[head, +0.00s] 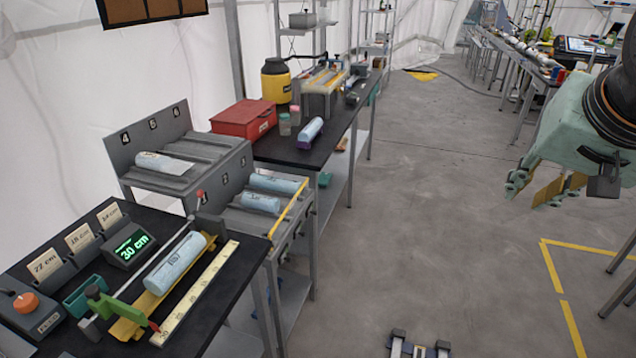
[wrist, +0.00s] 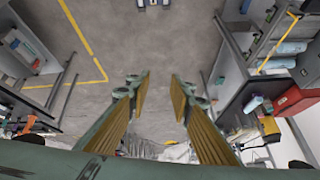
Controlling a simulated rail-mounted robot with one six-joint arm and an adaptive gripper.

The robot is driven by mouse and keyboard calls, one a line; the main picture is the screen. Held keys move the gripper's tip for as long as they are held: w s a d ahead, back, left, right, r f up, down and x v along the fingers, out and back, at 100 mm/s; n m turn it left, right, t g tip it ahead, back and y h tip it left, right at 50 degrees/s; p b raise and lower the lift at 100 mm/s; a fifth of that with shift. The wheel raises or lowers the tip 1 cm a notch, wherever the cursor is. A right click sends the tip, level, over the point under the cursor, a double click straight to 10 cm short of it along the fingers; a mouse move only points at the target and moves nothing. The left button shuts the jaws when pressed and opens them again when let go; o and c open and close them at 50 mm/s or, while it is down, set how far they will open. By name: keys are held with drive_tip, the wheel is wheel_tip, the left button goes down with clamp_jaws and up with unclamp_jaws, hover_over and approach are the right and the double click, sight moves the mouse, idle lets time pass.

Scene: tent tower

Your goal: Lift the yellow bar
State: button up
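A thin yellow bar (head: 289,209) runs along the front edge of the lower level of a grey numbered rack (head: 178,150). It also shows at the upper right of the wrist view (wrist: 276,43). Pale blue cylinders (head: 259,203) lie on the rack behind the bar. My gripper (head: 545,188) hangs over the aisle at the right of the head view, well apart from the bar. In the wrist view my gripper (wrist: 161,80) has its two fingers spread, with only bare floor between the tips.
A black bench (head: 215,305) at front left holds a cylinder on a yellow trough (head: 150,300), a ruler (head: 198,290) and a green display (head: 130,245). A red box (head: 243,119) and yellow canister (head: 276,82) stand behind the rack.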

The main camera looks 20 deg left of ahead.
drive_tip(key=w+a+f+t+y+p, duration=0.1)
drive_tip(key=w+a, duration=0.2)
drive_tip(key=w, duration=0.4)
drive_tip(key=w+a+f+m+p, duration=0.1)
drive_tip(key=w+a+f, duration=0.1)
drive_tip(key=w+a, duration=0.3)
drive_tip(key=w+a+f+t+y, duration=0.1)
drive_tip(key=w+a, duration=0.1)
drive_tip(key=w, duration=0.6)
drive_tip(key=w+a+f+m+t+y+p, duration=0.1)
drive_tip(key=w+a+f, duration=0.3)
drive_tip(key=w+a, duration=0.2)
drive_tip(key=w+a+f+y+p, duration=0.1)
drive_tip(key=w+a+f+p, duration=0.15)
drive_tip(key=w+a, duration=0.4)
drive_tip(key=w+a+f+m+t+y+p, duration=0.1)
drive_tip(key=w+a+f+y, duration=0.1)
drive_tip(key=a+f, duration=0.55)
drive_tip(key=w+a+f+y+p, duration=0.1)
drive_tip(key=w+a+f+y, duration=0.1)
drive_tip(key=a+f, duration=0.55)
drive_tip(key=s+a+f+m+y+p, duration=0.2)
drive_tip(key=s+a+f, duration=0.4)
drive_tip(key=a+f, duration=0.5)
drive_tip(key=shift+a+y, duration=0.35)
drive_tip(key=shift+y, duration=0.45)
drive_tip(key=x, duration=1.3)
drive_tip(key=shift+w+a, duration=0.2)
drive_tip(key=shift+w, duration=0.15)
